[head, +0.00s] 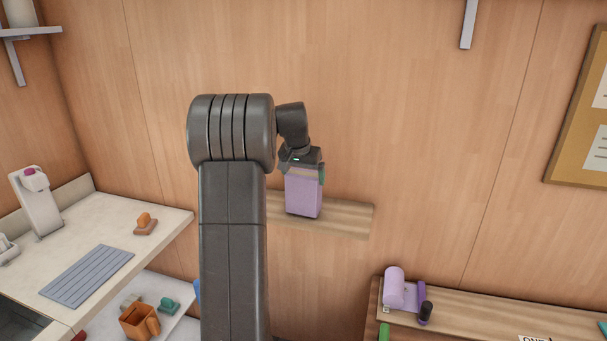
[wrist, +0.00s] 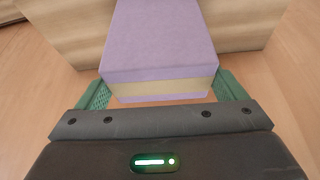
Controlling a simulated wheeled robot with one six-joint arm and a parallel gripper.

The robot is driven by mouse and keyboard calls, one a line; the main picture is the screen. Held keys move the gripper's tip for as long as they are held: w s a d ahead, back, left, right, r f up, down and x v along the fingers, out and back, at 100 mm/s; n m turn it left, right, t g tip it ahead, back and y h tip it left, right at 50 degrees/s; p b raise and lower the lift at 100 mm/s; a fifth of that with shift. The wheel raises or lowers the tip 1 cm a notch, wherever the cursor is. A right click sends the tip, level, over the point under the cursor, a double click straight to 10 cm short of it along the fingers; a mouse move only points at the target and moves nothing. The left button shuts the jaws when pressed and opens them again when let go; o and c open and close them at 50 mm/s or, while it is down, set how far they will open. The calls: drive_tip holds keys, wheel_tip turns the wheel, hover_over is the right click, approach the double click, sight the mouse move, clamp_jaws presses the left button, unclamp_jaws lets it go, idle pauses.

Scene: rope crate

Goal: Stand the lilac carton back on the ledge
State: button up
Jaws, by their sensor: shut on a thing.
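The lilac carton (head: 303,194) is a box with a pale band near its top. My gripper (head: 304,171) is shut on its upper part from above, and the carton hangs upright below it. In the wrist view the carton (wrist: 160,40) sits between the two green finger pads of my gripper (wrist: 165,92). The wooden ledge (head: 345,218) is fixed to the wall, and the carton's lower end overlaps it in the head view. The ledge also shows in the wrist view (wrist: 235,35). I cannot tell whether the carton's base touches it. My arm hides the ledge's left part.
A pale counter (head: 180,222) with a grey ribbed mat (head: 87,275) stands at the left. An orange container (head: 138,322) sits on a lower surface. A wooden unit (head: 480,318) at the lower right bears a lilac roll-shaped thing (head: 396,288). The ledge's right end is bare.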

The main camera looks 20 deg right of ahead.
drive_tip(key=shift+f+b, duration=0.3)
drive_tip(key=shift+f, duration=0.15)
idle(0.5)
drive_tip(key=o, duration=1.2)
drive_tip(key=b+v, duration=0.1)
drive_tip(key=v, duration=1.3)
drive_tip(key=shift+f+b, duration=0.1)
drive_tip(key=shift+b, duration=0.2)
